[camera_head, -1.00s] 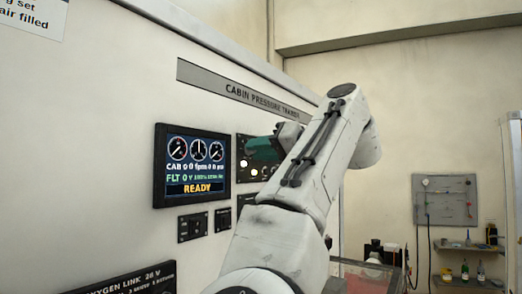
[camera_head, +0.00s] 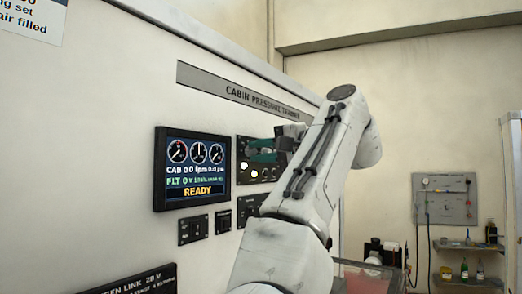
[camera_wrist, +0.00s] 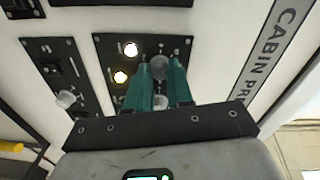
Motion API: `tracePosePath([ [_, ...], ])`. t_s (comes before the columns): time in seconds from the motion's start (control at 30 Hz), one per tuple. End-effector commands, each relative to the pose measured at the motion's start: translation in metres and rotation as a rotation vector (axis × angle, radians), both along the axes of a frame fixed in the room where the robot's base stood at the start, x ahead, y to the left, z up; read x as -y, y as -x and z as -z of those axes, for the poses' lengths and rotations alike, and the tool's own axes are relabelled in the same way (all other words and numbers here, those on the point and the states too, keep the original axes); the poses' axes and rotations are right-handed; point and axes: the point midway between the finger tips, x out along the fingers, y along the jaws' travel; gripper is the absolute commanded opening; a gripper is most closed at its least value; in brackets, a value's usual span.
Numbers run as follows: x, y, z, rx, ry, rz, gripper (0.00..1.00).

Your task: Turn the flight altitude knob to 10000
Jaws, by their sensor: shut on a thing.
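My gripper (camera_wrist: 161,82) has teal fingers closed around a round grey knob (camera_wrist: 160,67) on a black control panel (camera_wrist: 104,50) in the wrist view. The knob's label and scale cannot be read. A second pale knob (camera_wrist: 160,102) sits partly hidden between the fingers, nearer the palm. In the head view my gripper (camera_head: 266,152) is against the same panel (camera_head: 245,171), and the arm covers the panel's right part. The display (camera_head: 192,166) left of it shows gauges, a green FLT line beginning with 0, and READY.
Two lit round buttons (camera_wrist: 125,63) sit beside the fingers. A neighbouring panel carries another pale knob (camera_wrist: 66,99). Small switch panels (camera_head: 193,228) lie below the display. A shelf with bottles (camera_head: 465,270) stands far right.

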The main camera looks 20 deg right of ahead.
Motion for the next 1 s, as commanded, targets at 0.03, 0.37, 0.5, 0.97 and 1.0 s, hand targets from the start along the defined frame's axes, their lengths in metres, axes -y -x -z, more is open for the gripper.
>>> tracePosePath([
  [0.03,0.0019,-0.0002,0.0004,-0.005,-0.005,0.005,0.00],
  [0.37,0.0021,-0.0002,0.0009,-0.012,-0.014,0.005,0.00],
  [0.5,0.0022,-0.0003,0.0010,-0.012,-0.014,0.005,0.22],
  [0.97,0.0007,0.0000,0.0004,-0.010,-0.014,0.002,0.47],
  [1.0,0.0011,0.0005,0.0006,-0.010,-0.014,0.002,0.47],
])
